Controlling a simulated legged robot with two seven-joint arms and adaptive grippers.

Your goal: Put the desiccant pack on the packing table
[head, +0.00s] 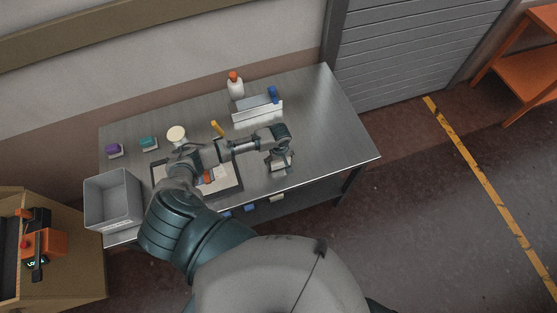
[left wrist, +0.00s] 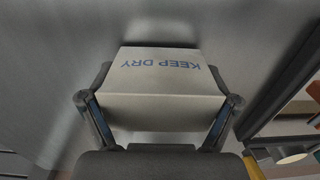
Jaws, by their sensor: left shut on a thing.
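The desiccant pack is a pale box marked "KEEP DRY" (left wrist: 160,78). In the left wrist view it sits between both fingers of my left gripper (left wrist: 160,112), which is shut on it. In the head view my left gripper (head: 281,156) is over the right half of the grey metal packing table (head: 325,130), and only a small part of the pack shows below it. I cannot tell whether the pack touches the tabletop. My right gripper is not in view.
A dark-framed tray (head: 225,187) lies left of the gripper. A grey bin (head: 112,203) stands at the table's left end. A white bottle (head: 235,88) and a white holder (head: 258,114) stand at the back. The table's right end is clear.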

